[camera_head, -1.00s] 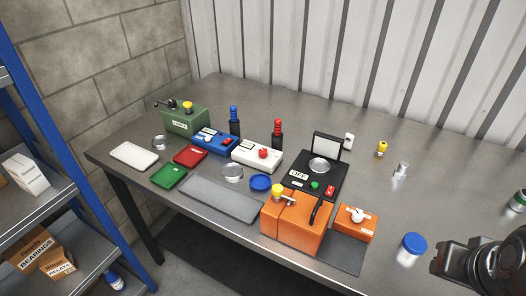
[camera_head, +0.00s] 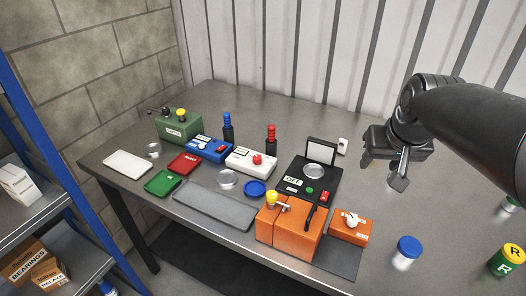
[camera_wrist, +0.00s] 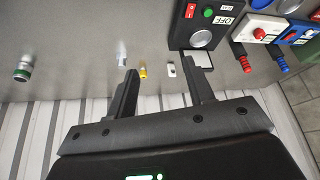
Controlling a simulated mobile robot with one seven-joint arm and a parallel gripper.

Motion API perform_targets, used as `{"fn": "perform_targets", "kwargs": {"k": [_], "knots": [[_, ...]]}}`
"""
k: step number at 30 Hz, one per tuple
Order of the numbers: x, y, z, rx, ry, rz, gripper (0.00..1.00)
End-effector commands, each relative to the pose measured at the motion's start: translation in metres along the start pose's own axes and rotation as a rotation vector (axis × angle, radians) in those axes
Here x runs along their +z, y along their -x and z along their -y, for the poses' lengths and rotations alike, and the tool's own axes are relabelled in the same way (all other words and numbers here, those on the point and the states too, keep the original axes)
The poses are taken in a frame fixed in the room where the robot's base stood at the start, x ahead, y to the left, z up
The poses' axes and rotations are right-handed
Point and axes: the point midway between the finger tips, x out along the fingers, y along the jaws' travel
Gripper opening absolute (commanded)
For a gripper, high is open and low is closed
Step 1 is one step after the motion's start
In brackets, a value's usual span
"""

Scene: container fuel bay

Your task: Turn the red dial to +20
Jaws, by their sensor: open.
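The red dial (camera_head: 257,159) is a round knob on top of a white box (camera_head: 243,165) near the middle of the bench. The dial also shows at the upper right of the wrist view (camera_wrist: 259,33). Its scale is too small to read. My gripper (camera_head: 383,170) is open and empty above the right part of the bench, well to the right of the dial and apart from it. In the wrist view its two fingers (camera_wrist: 159,72) are spread, with nothing between them.
A black scale-like device (camera_head: 292,188) with a raised lid is right of the white box. Orange boxes (camera_head: 283,232) stand in front.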

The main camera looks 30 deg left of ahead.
Motion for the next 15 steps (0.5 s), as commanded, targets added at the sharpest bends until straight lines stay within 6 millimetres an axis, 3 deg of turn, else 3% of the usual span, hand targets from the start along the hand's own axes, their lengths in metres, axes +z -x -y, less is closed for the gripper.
{"fn": "perform_targets", "kwargs": {"k": [6, 15], "knots": [[-0.063, -0.046, 0.067, -0.057, 0.123, 0.022, 0.48], [-0.118, -0.117, 0.184, -0.129, 0.285, 0.043, 0.48]]}}
